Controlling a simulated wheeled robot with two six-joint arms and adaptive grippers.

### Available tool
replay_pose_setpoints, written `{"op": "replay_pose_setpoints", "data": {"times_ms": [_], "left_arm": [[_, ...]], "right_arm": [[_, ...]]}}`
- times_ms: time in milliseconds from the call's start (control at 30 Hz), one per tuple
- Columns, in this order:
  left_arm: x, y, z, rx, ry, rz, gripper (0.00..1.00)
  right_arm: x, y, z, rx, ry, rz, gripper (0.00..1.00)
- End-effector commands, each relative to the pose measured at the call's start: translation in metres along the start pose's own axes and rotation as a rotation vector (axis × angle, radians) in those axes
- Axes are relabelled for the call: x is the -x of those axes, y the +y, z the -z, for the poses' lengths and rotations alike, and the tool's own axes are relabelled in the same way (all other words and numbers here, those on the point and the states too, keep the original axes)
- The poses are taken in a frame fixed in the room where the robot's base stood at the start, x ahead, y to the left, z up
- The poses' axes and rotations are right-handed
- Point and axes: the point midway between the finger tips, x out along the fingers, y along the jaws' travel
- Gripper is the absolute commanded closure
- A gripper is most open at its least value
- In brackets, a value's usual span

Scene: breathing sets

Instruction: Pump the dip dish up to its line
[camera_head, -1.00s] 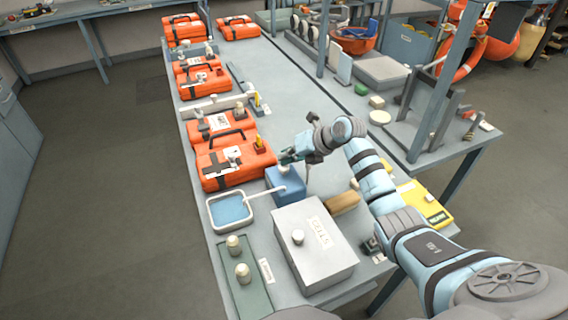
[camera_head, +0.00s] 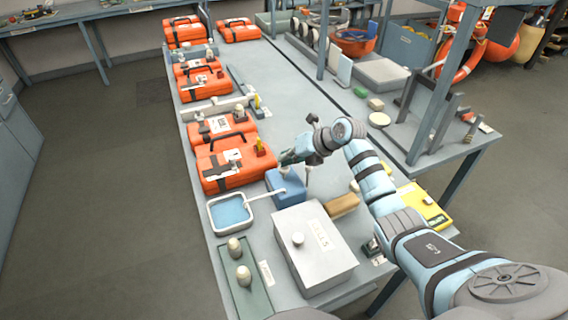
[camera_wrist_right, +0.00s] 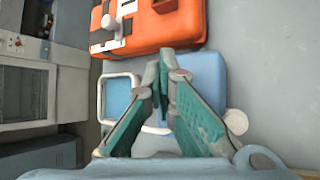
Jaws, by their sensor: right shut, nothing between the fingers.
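The dip dish (camera_head: 212,222) is a square, white-rimmed tray with blue liquid in it, left of the blue pump block (camera_head: 286,190). A thin white spout (camera_head: 265,193) runs from the block to the dish's edge. No fill line can be made out. My right gripper (camera_head: 284,160) is shut and empty above the block. In the right wrist view the shut teal fingers (camera_wrist_right: 163,66) cover part of the block (camera_wrist_right: 207,75), and the dish (camera_wrist_right: 104,98) shows to their left. A pale round knob (camera_wrist_right: 236,122) sits beside the block. My left gripper is out of view.
Orange cases (camera_head: 215,178) line the bench's left edge behind the dish. A grey lidded box (camera_head: 325,262) stands in front of the block, with a tan block (camera_head: 342,205) beside it. A green strip with pale knobs (camera_head: 255,299) lies front left. The bench middle is clear.

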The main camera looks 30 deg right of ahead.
Motion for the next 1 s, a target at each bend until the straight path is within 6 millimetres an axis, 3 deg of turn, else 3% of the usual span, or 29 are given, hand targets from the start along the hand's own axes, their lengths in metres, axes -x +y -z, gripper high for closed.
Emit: {"op": "replay_pose_setpoints", "data": {"times_ms": [200, 633, 1000], "left_arm": [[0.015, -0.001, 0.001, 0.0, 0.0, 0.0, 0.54], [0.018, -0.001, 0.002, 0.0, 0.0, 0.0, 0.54], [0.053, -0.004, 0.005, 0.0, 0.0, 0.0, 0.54]], "right_arm": [[0.011, 0.008, -0.009, 0.001, -0.001, 0.0, 1.0], [0.014, 0.01, -0.011, 0.001, -0.002, 0.0, 1.0], [0.041, 0.029, -0.03, 0.001, -0.002, 0.0, 1.0]]}}
